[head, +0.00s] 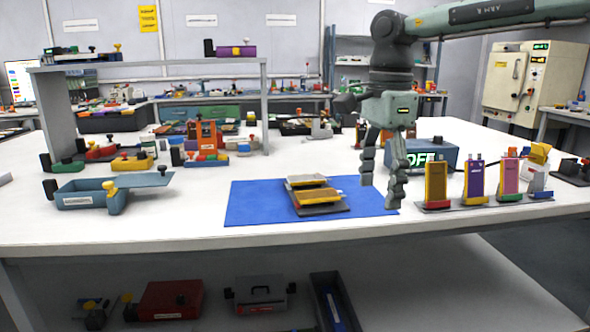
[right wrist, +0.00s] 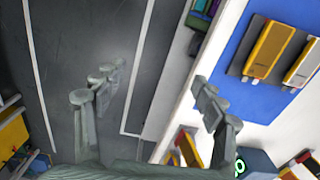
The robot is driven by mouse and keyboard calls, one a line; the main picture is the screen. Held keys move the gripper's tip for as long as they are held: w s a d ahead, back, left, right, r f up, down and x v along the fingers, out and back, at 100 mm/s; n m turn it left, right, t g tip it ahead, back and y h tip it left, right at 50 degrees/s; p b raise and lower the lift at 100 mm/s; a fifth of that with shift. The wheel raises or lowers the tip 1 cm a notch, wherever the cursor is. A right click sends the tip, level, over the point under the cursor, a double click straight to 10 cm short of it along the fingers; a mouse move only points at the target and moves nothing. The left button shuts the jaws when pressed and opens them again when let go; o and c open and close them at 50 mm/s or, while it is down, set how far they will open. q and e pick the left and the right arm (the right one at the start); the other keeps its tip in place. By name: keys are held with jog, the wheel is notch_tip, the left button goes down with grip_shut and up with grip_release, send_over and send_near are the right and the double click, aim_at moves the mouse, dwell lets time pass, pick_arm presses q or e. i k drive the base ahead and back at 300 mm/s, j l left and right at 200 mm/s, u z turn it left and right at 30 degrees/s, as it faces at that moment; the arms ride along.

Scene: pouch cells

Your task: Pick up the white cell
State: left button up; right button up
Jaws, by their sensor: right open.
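On the blue mat (head: 250,206) lies a dark grey tray (head: 323,211) with two flat cells side by side. The farther cell (head: 306,180) looks pale, whitish to tan on top; the nearer cell (head: 304,194) is yellow-tan. Both also show at the upper right of the right wrist view, one yellow (right wrist: 270,47) and one paler with yellow (right wrist: 304,63), cut by the edge. My right gripper (head: 380,191) is open and empty, hanging right of the tray, apart from both cells. Its spread fingers (right wrist: 156,93) show in the wrist view. My left gripper is not in view.
Right of the gripper stands a rack with upright yellow (head: 436,181), purple (head: 475,178) and pink (head: 509,176) cells. A blue-grey box (head: 432,153) stands behind it. A blue-grey bin (head: 85,194) is at the left. The white table (head: 190,222) is clear around the mat's left.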

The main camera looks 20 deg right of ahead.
aim_at(301, 179)
jog(key=i, duration=0.95)
